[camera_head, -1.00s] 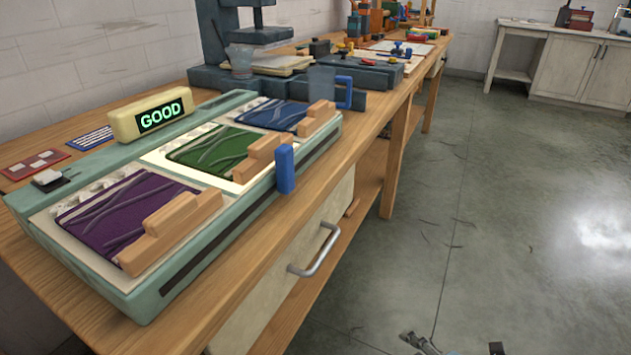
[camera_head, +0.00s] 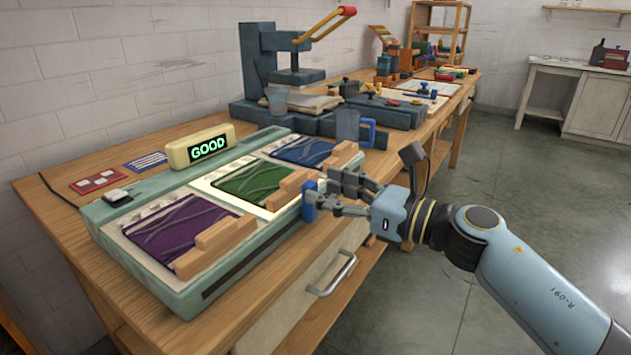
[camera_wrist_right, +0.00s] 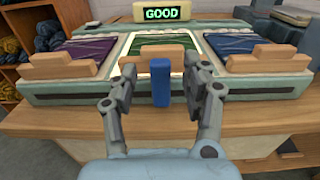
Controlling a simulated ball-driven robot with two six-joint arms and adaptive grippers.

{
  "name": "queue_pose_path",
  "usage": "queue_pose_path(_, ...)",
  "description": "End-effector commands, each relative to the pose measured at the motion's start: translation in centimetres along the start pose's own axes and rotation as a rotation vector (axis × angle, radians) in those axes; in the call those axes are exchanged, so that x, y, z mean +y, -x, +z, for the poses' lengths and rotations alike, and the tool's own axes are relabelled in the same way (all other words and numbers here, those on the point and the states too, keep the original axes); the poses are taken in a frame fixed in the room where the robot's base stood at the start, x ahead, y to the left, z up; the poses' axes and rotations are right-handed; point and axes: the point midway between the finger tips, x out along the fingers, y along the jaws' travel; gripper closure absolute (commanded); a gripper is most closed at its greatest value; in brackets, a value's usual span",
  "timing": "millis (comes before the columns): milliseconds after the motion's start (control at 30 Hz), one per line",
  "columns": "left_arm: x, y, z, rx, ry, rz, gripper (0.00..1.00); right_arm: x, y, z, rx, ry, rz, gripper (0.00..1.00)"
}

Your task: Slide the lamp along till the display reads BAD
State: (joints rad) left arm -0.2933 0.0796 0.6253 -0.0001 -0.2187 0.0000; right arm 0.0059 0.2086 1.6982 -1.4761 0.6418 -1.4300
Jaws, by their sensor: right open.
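The display (camera_head: 208,147) reads GOOD in green letters at the back of the pale green sorting box (camera_head: 115,213). Purple (camera_head: 178,228), green (camera_head: 248,184) and blue (camera_head: 303,151) panels lie along its top, and the green one is lit. A blue upright handle (camera_head: 309,201) stands at the front slot by the green panel; it also shows in the right wrist view (camera_wrist_right: 160,82). My right gripper (camera_head: 325,196) is open around the blue handle, one finger on each side; contact is unclear. My left gripper is out of view.
Wooden blocks (camera_head: 215,244) sit at the front of each panel. A blue-handled jug (camera_head: 349,128) and a dark press (camera_head: 285,70) stand beyond the box. A drawer handle (camera_head: 333,276) sticks out below the tabletop.

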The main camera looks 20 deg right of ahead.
Motion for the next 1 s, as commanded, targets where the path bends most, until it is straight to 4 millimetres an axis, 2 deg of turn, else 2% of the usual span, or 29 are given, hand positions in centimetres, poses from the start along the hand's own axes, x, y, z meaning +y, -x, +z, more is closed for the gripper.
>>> queue_pose_path(100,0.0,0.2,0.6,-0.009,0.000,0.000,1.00,0.0,-1.8,0.1,-0.002,-0.002,-0.002,0.52)
queue_pose_path(200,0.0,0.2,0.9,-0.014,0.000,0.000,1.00,0.0,-2.6,0.0,-0.001,-0.002,-0.001,0.52)
queue_pose_path(533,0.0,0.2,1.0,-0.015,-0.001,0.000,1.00,0.0,-3.0,-0.1,0.000,-0.002,-0.001,0.52)
queue_pose_path(900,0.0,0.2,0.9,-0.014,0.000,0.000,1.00,0.0,-3.0,-0.1,0.000,-0.002,-0.001,0.99)
queue_pose_path(1000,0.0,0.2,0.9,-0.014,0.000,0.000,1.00,0.0,-3.0,-0.1,0.000,-0.002,-0.001,1.00)
